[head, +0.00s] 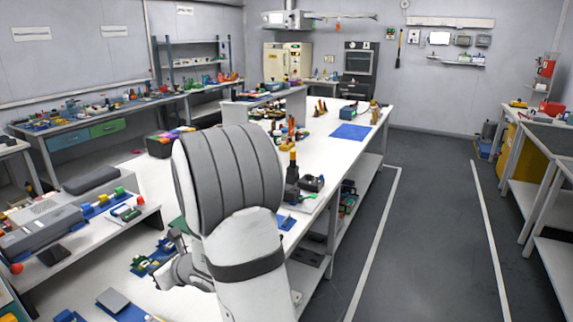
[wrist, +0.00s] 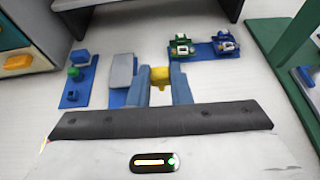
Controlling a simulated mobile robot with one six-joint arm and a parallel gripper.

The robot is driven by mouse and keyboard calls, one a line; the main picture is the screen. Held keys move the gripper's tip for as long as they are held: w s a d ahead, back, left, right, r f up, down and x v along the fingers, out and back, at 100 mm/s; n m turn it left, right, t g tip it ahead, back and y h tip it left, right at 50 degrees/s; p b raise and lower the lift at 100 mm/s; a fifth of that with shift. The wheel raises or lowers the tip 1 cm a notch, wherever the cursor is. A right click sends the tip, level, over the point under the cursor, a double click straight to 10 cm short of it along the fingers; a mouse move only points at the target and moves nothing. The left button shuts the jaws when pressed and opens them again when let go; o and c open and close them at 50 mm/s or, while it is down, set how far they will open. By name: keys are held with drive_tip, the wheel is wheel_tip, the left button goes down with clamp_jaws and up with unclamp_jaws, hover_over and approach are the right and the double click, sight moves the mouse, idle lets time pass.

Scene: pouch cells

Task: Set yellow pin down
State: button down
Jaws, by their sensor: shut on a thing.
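The yellow pin (wrist: 160,75) is between the two blue-grey fingers of my gripper (wrist: 162,82) in the wrist view. The gripper is shut on it. The pin's lower end and its height above the white tabletop are hard to tell. In the head view my own arm covers most of the gripper, and I cannot make out the pin there.
Left of the fingers, a grey flat block (wrist: 121,71) lies on a blue mat (wrist: 117,98). Further left, blue and green blocks stand on another blue mat (wrist: 70,99). Small green and blue devices (wrist: 182,45) sit ahead right. A green frame (wrist: 284,70) stands at right.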

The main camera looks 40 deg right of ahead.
drive_tip(key=s+d+b, duration=0.5)
drive_tip(key=d, duration=0.8)
wheel_tip(320, 180, down, 10)
drive_tip(key=shift+s+f+b, duration=0.1)
drive_tip(key=shift+b, duration=1)
drive_tip(key=shift+f, duration=0.25)
drive_tip(key=c, duration=1.3)
unclamp_jaws()
drive_tip(key=shift+r, duration=0.15)
